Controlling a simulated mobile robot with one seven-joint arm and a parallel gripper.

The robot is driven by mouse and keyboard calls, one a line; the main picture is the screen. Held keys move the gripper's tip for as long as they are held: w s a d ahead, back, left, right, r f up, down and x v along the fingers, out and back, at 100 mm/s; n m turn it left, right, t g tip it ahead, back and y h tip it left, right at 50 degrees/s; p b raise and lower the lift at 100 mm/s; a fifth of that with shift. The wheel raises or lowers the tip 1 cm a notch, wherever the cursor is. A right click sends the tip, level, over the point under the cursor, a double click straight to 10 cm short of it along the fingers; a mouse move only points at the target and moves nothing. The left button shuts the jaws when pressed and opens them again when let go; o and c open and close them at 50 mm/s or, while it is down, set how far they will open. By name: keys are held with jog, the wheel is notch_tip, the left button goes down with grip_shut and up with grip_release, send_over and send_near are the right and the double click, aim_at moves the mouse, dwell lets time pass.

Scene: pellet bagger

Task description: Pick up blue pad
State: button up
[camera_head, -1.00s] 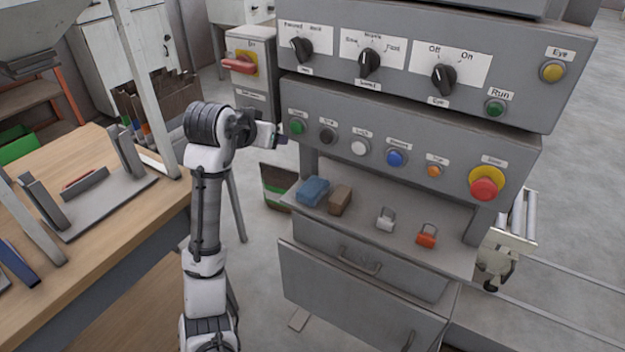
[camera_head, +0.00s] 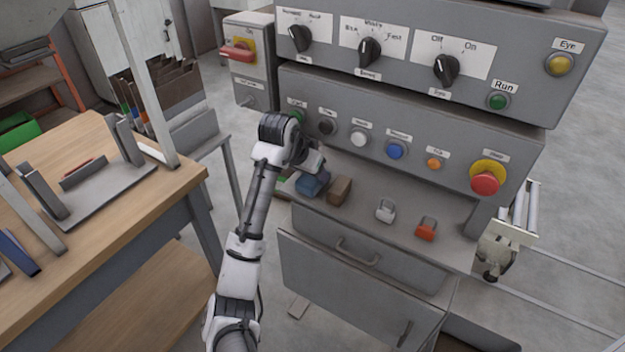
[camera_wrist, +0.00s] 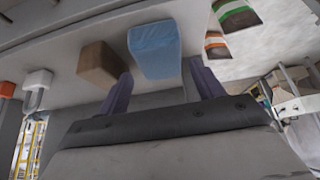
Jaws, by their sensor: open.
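The blue pad (camera_head: 311,184) lies at the left end of the grey shelf (camera_head: 400,226) under the button panel. My arm's end partly covers it in the head view. In the wrist view the blue pad (camera_wrist: 154,50) is just beyond the fingertips, roughly between them and closer to the right one. My gripper (camera_wrist: 160,82) is open, with its two purple fingers apart and nothing between them. In the head view the fingertips are hard to make out.
A brown block (camera_head: 340,190) sits right beside the pad, near my left finger in the wrist view. A white padlock (camera_head: 385,211) and a red padlock (camera_head: 426,229) stand farther right. The button panel (camera_head: 460,165) overhangs the shelf. A wooden workbench (camera_head: 110,225) stands at left.

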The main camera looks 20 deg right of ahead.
jog(key=x, duration=0.4)
jog(key=shift+f, duration=0.15)
jog(key=c, duration=0.8)
jog(key=shift+o, duration=0.2)
jog(key=s+a+r, duration=0.2)
jog(key=a, duration=0.1)
jog(key=s+a+r, duration=0.5)
jog(key=a, duration=0.2)
jog(key=shift+s+r, duration=0.3)
jog(key=shift+s+a+r, duration=0.25)
jog(key=shift+s+a, duration=0.2)
jog(key=shift+s, duration=0.05)
